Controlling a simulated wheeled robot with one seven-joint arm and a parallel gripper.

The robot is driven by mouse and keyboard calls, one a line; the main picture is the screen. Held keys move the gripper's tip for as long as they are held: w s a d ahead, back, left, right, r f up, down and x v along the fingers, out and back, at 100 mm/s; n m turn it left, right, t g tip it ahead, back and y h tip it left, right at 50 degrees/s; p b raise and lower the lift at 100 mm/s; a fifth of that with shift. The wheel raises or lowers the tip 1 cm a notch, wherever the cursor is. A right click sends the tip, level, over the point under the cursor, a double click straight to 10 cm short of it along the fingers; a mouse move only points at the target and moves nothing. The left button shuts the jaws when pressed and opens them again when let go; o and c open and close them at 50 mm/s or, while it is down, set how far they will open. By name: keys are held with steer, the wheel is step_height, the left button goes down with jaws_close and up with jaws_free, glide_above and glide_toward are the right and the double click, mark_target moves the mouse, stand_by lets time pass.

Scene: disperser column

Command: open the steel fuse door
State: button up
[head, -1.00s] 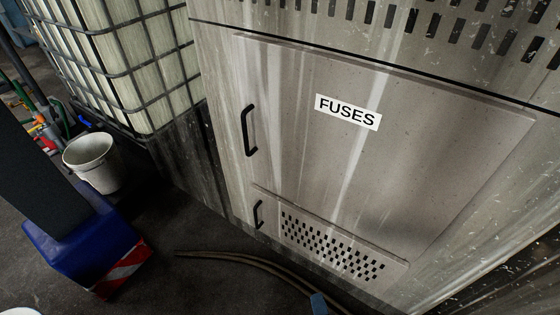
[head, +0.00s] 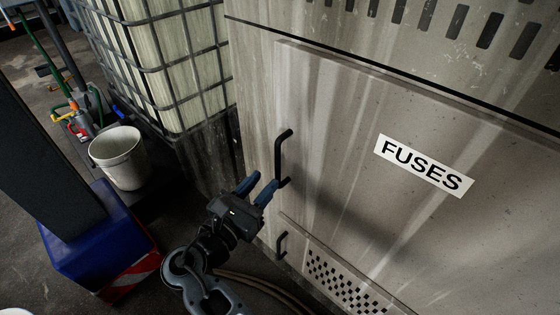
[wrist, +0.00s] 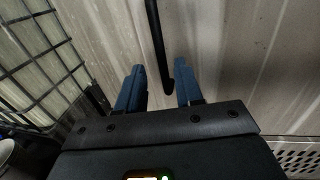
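The steel fuse door (head: 340,140) is a grey, streaked panel with a white FUSES label (head: 424,165). It looks shut. Its black bar handle (head: 280,160) runs up and down near the door's left edge. My gripper (head: 258,188) is open at the lower end of this handle, with its blue fingers pointing at the cabinet. In the wrist view the handle (wrist: 156,45) comes down from the top and ends between the two fingers, nearer the right one. Whether a finger touches it I cannot tell.
A smaller black handle (head: 281,245) sits below, beside a perforated vent panel (head: 340,285). A caged white tank (head: 165,60) and a white bucket (head: 118,158) stand at left. A hose (head: 260,284) lies on the floor below my arm.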

mark_target(276, 168)
steer(key=x, duration=0.7)
steer(key=shift+b, duration=0.3)
jaws_close()
